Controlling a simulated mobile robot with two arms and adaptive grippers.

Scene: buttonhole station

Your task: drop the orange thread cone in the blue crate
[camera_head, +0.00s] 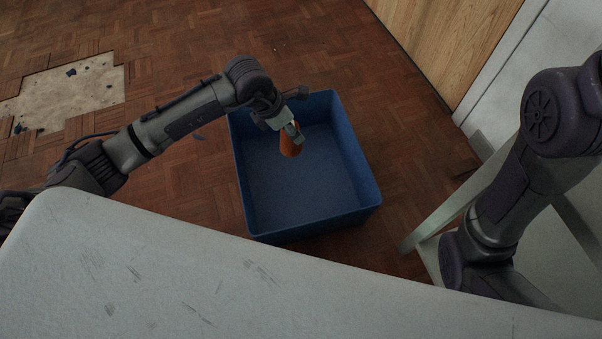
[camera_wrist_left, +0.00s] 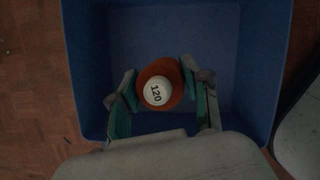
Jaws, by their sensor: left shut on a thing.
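The orange thread cone (camera_head: 290,145) is held in my left gripper (camera_head: 293,130), over the open blue crate (camera_head: 255,213). In the left wrist view the cone (camera_wrist_left: 171,78) shows its round end with a white disc marked 120, between the two fingers of my left gripper (camera_wrist_left: 160,92). The floor of the crate (camera_wrist_left: 215,25) shows empty below it. The cone appears above the crate floor; the exact height is hard to tell. My right arm is at the right of the head view, but its gripper is out of sight.
A white worn table top (camera_head: 160,270) fills the front of the head view. The crate stands on a brown parquet floor (camera_head: 180,40) beyond it. A bare patch (camera_head: 70,90) with loose bits is at the far left. A wooden panel (camera_head: 450,40) stands at the back right.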

